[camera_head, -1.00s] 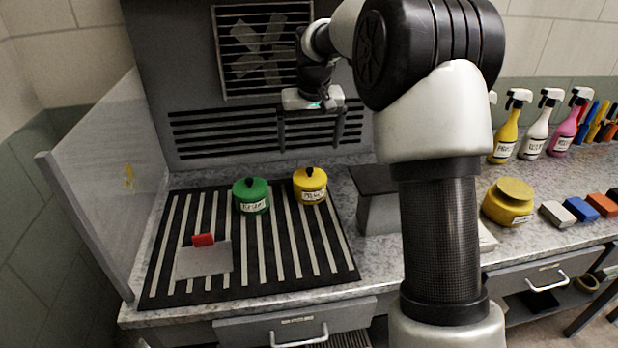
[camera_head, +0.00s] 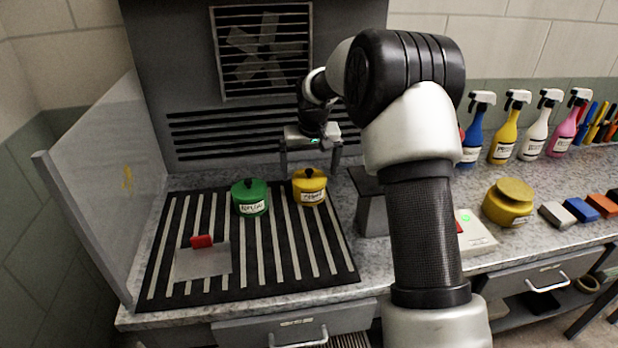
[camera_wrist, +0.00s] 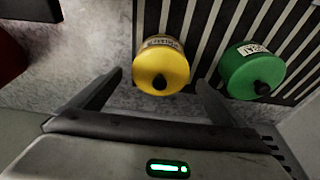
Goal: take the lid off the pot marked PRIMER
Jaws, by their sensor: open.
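A yellow pot (camera_head: 309,194) with a black knob on its lid stands at the back right of the striped mat; its label seems to read PRIMER but is blurred. It also shows in the wrist view (camera_wrist: 160,66), lid on. A green pot (camera_head: 250,200) with a black-knobbed lid stands to its left; its label is not clearly legible. My gripper (camera_head: 311,168) is open and empty above the yellow pot. In the wrist view my gripper (camera_wrist: 159,80) has its fingers on either side of the yellow pot's knob, apart from it.
The black-and-white striped mat (camera_head: 200,285) holds a grey plate (camera_head: 203,264) with a red block. A grey box (camera_head: 375,212) stands right of the mat. A vented wall (camera_head: 190,135) is close behind, and a panel (camera_head: 100,190) bounds the left. Spray bottles (camera_head: 503,140) stand far right.

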